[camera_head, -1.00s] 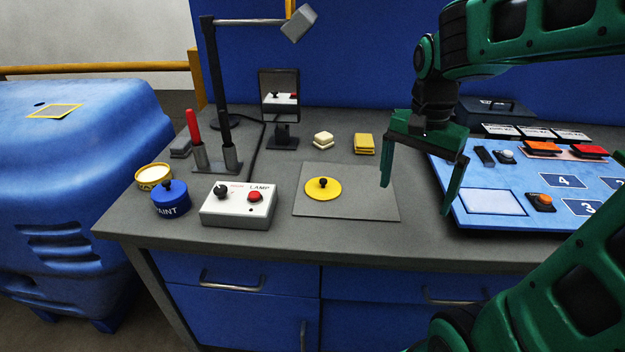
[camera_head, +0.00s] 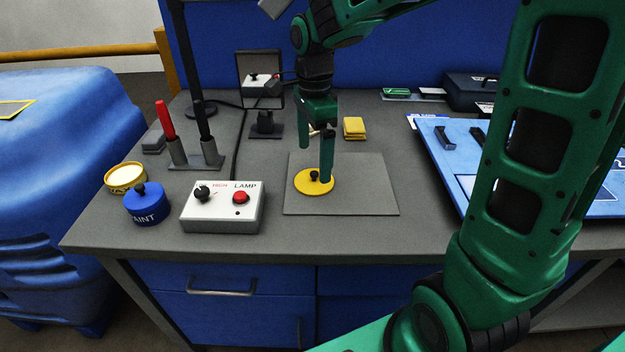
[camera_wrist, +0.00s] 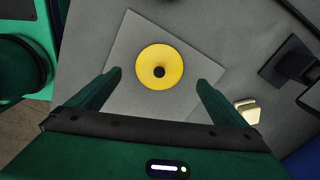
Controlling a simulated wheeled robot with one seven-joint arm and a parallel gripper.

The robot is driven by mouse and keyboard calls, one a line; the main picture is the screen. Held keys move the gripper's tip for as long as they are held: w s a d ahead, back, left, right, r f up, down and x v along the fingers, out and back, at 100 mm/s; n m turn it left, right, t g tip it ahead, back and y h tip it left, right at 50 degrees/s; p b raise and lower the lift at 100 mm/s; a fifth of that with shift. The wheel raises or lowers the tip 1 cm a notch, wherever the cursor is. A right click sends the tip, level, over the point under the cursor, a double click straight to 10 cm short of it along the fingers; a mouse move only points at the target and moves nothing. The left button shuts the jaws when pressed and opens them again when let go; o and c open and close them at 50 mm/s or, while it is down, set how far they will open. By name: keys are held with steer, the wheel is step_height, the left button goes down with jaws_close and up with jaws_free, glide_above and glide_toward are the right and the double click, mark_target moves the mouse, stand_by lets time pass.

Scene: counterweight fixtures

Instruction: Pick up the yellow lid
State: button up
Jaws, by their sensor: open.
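The yellow lid (camera_head: 313,184) is a flat round disc with a black knob in its middle. It lies on a square grey mat (camera_head: 365,185) on the workbench. In the wrist view the lid (camera_wrist: 150,60) is whole and in clear sight, a little beyond the fingertips and between their lines. My gripper (camera_head: 315,165) is open and empty, pointing down over the lid. In the head view one finger overlaps the lid's right part. I cannot tell the exact height of the fingertips above it.
A white lamp box (camera_head: 222,207) and a blue paint pot (camera_head: 146,204) stand to the left. Behind are a small mirror (camera_head: 258,80) and yellow pads (camera_head: 354,128). A blue panel (camera_head: 450,165) lies to the right. The mat's right part is clear.

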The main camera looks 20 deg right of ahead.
mark_target(314, 172)
steer(key=shift+f, duration=2.85)
steer(key=shift+c, duration=0.6)
steer(key=c, duration=1)
